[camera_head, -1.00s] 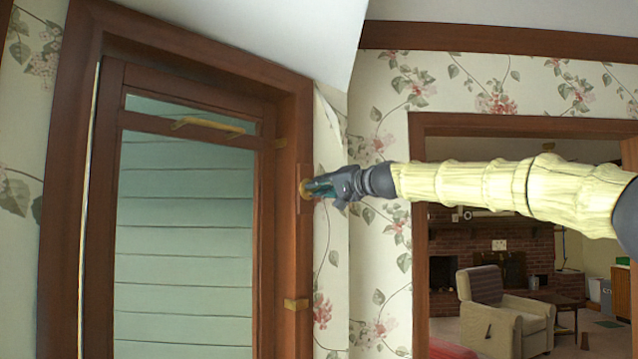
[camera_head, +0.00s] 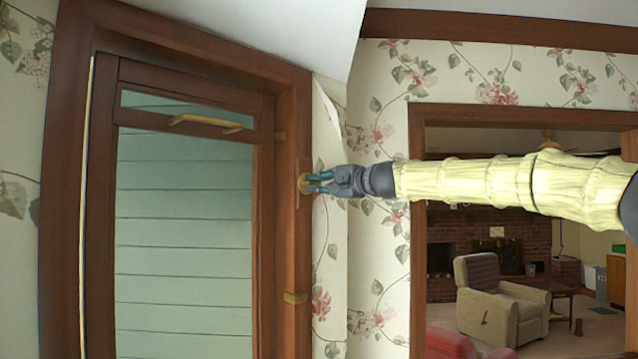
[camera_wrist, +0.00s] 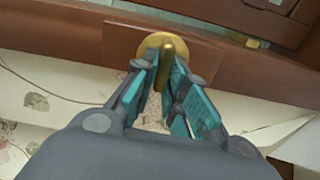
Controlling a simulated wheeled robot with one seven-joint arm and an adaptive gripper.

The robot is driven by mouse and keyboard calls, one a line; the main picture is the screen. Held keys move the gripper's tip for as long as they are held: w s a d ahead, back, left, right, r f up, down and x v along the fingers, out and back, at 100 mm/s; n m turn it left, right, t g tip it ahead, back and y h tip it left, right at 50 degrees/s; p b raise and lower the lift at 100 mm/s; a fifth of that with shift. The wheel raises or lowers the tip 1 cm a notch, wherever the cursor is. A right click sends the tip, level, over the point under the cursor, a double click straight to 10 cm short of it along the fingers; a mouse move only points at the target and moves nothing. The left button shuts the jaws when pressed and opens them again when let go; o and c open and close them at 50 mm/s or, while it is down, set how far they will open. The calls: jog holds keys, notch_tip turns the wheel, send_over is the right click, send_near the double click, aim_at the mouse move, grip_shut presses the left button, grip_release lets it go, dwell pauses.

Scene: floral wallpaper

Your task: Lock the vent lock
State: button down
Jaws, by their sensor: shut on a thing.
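A brass lock (camera_head: 303,185) with a round base is fixed to a small wooden plate on the right post of the brown window frame. In the wrist view the lock (camera_wrist: 167,50) shows as a gold disc with a raised turn tab. My gripper (camera_head: 316,183) reaches it from the right. In the wrist view the teal fingertips (camera_wrist: 165,67) are closed on both sides of the tab. The fingers partly hide the lock in the head view. The narrow vent pane (camera_head: 150,103) at the window's top has a long brass handle (camera_head: 205,123) across its lower rail.
Brass hinge-like fittings (camera_head: 295,297) sit on the right post. Floral wallpaper (camera_head: 375,280) covers the wall beside it. A doorway at the right opens onto a room with a beige armchair (camera_head: 490,300) and a brick fireplace.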

jog(key=shift+f, duration=0.1)
dwell(0.3)
jog(key=c, duration=1.5)
grip_release()
jog(key=v, duration=1.2)
jog(key=shift+d, duration=0.1)
